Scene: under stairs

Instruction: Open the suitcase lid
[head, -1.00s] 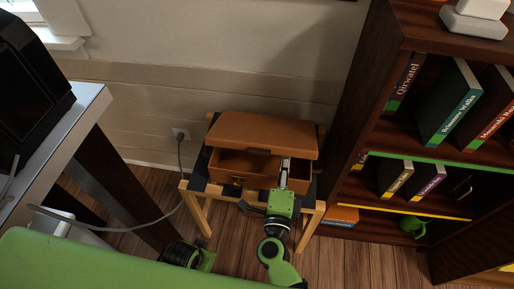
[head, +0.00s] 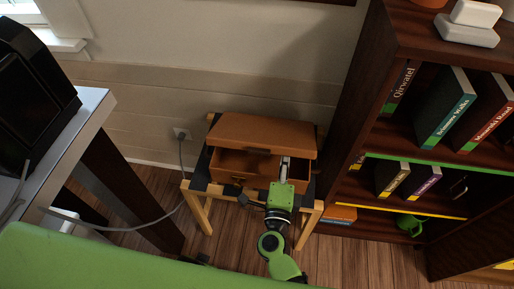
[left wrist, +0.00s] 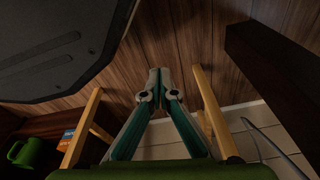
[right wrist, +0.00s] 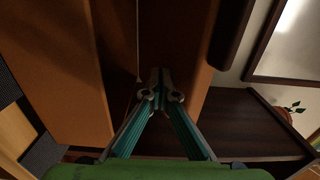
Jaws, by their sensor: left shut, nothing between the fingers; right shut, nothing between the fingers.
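The brown suitcase (head: 231,166) stands on a small wooden-legged stool (head: 199,212) against the wall. Its lid (head: 262,131) is partly raised, with a dark gap at the front. My right gripper (head: 285,161) is at the right part of the suitcase front, its fingertips at the gap by the lid's front edge. In the right wrist view the shut, empty fingers (right wrist: 160,73) lie between brown suitcase panels; contact with the lid cannot be told. My left gripper (left wrist: 155,73) is shut and empty, low above the floor near the stool legs.
A dark bookshelf (head: 345,110) with books and a green mug (head: 410,224) stands close on the right. A grey-topped table (head: 88,112) is on the left. A cable (head: 150,224) runs from the wall socket across the left side. Wooden floor is clear at front right.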

